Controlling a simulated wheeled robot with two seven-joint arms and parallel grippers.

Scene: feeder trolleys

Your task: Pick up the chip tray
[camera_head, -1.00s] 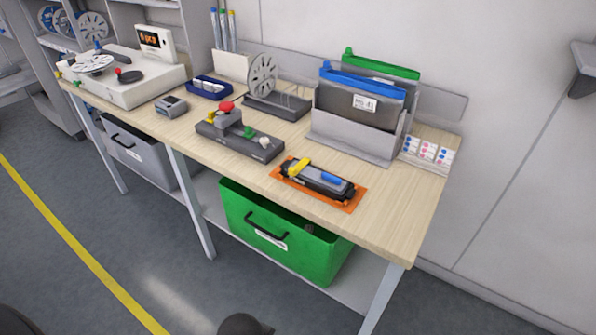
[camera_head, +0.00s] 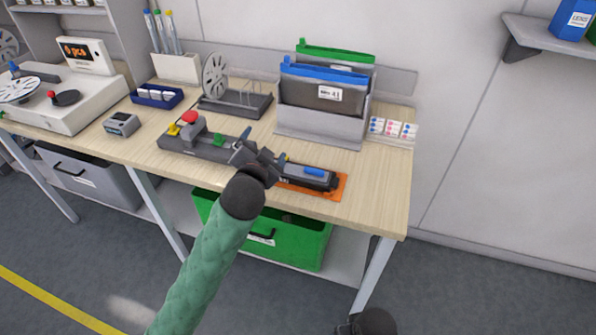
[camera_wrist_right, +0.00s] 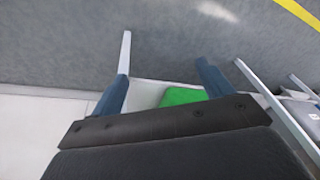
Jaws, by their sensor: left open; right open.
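No thing in view is plainly labelled as the chip tray; a small dark blue tray (camera_head: 157,97) with white pieces in it lies at the back left of the bench and may be it. My left gripper (camera_head: 264,146) is open above the bench's front part, to the right of and nearer than that blue tray.
A grey control block (camera_head: 209,147) with coloured knobs sits beside my left gripper. A reel stand (camera_head: 236,104), a grey folder holder (camera_head: 318,127) and a white machine (camera_head: 75,108) stand on the bench. A green bin (camera_head: 300,243) is below. The bench's right front is clear.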

